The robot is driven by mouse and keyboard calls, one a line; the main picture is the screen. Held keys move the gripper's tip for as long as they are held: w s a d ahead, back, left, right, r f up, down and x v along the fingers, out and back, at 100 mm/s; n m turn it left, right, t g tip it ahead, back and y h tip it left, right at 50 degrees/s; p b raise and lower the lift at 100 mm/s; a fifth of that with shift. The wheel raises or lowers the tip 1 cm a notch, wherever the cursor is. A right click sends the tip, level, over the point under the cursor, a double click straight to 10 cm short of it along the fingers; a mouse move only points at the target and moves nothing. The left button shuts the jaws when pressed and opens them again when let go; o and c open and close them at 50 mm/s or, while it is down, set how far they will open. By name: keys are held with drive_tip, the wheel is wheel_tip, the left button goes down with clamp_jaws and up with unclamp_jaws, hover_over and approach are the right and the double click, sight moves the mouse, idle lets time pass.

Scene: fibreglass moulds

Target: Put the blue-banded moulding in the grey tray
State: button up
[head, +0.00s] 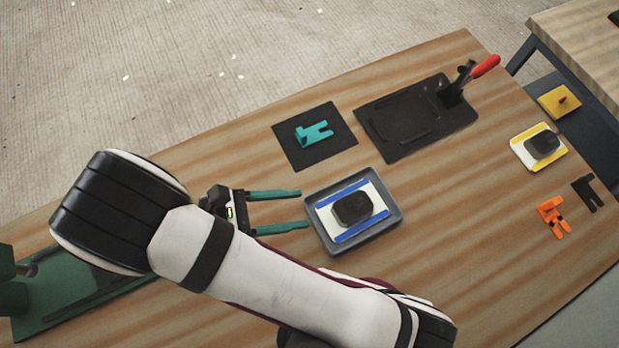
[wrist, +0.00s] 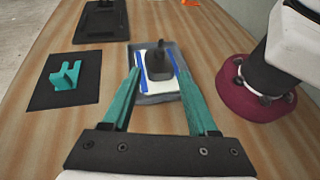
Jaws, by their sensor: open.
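The blue-banded moulding (head: 376,222) is a white plate with two blue bands and a dark block on top. It lies inside the grey tray (head: 327,245) in the middle of the table. My gripper (head: 305,209) has two teal fingers, spread open and empty, just left of the tray in the head view. In the wrist view, the moulding (wrist: 146,85) and the tray (wrist: 160,98) show ahead, between and beyond the fingertips of my gripper (wrist: 162,75). The fingers partly cover the tray's sides there.
A teal bracket (head: 314,133) lies on a black mat (head: 290,153). A black fixture (head: 395,125) with a red handle (head: 485,66) stands behind. At right are a yellow-banded moulding (head: 517,148), an orange part (head: 552,217) and a black part (head: 588,193). A green fixture (head: 50,300) is at left.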

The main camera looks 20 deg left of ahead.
drive_tip(key=d+r+m+g+y, duration=0.2)
drive_tip(key=d+r+m+y, duration=0.2)
drive_tip(key=m, duration=0.6)
drive_tip(key=s+d+r+m+g+y, duration=0.1)
drive_tip(key=d+r+m+y, duration=0.3)
drive_tip(key=m, duration=0.6)
drive_tip(key=d+r+m+g+y, duration=0.4)
drive_tip(key=d+r+m+y, duration=0.1)
drive_tip(key=d+m, duration=0.3)
drive_tip(key=shift+s+m, duration=0.3)
drive_tip(key=shift+m, duration=0.6)
drive_tip(key=shift+d, duration=0.15)
